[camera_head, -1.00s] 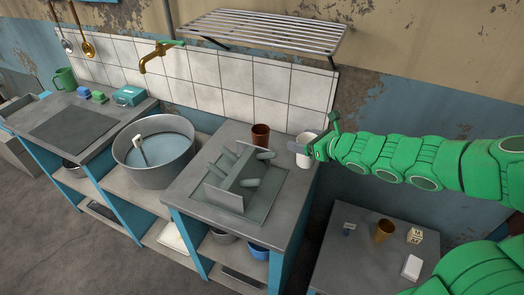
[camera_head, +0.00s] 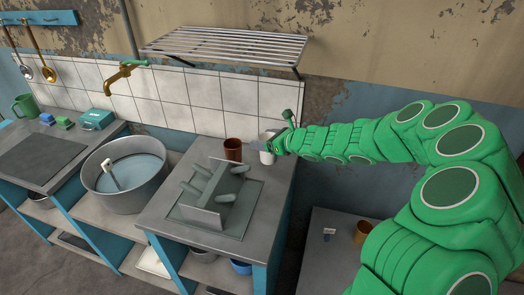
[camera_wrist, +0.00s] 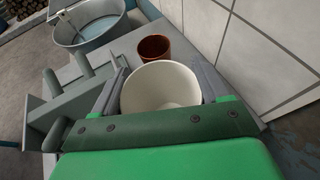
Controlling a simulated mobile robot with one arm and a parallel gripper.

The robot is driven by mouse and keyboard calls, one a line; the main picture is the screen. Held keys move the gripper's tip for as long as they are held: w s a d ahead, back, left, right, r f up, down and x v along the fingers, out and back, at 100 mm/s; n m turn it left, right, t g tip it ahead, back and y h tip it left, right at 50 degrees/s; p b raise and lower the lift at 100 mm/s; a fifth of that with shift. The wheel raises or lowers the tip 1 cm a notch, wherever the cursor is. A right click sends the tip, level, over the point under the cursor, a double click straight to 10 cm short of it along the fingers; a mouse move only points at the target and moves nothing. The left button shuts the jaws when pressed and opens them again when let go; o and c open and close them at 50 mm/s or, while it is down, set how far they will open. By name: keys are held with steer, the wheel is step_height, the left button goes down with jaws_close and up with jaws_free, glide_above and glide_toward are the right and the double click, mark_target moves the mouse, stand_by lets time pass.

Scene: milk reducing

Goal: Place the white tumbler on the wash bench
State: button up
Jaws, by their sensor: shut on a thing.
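The white tumbler (camera_head: 265,157) is at the back right of the grey-topped bench (camera_head: 262,207) that carries the dish rack. My gripper (camera_head: 268,147) is shut on it, coming from the right. In the wrist view the tumbler (camera_wrist: 160,84) is upright with its open mouth showing, and one finger lies along each side of it. Its base is hidden there, and I cannot tell whether it touches the bench top.
A brown cup (camera_head: 233,149) stands just left of the tumbler. A grey dish rack (camera_head: 214,193) fills the bench middle. A metal basin (camera_head: 100,192) with water is further left. A slatted shelf (camera_head: 228,45) hangs above. A low table (camera_head: 328,270) is at right.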

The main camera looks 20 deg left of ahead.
steer(key=shift+w+a+f, duration=0.35)
steer(key=shift+w+f, duration=0.35)
steer(key=shift+f, duration=0.8)
steer(key=shift+w+a+f, duration=0.4)
steer(key=shift+w+f, duration=0.35)
steer(key=shift+f, duration=0.8)
steer(key=shift+w+a+f, duration=0.35)
steer(key=shift+w+f, duration=0.35)
steer(key=shift+f, duration=0.8)
steer(key=shift+f, duration=0.1)
steer(key=o, duration=1.1)
steer(key=shift+d+r, duration=0.3)
steer(key=shift+d, duration=0.05)
steer(key=shift+v, duration=5.65)
steer(key=shift+s, duration=0.1)
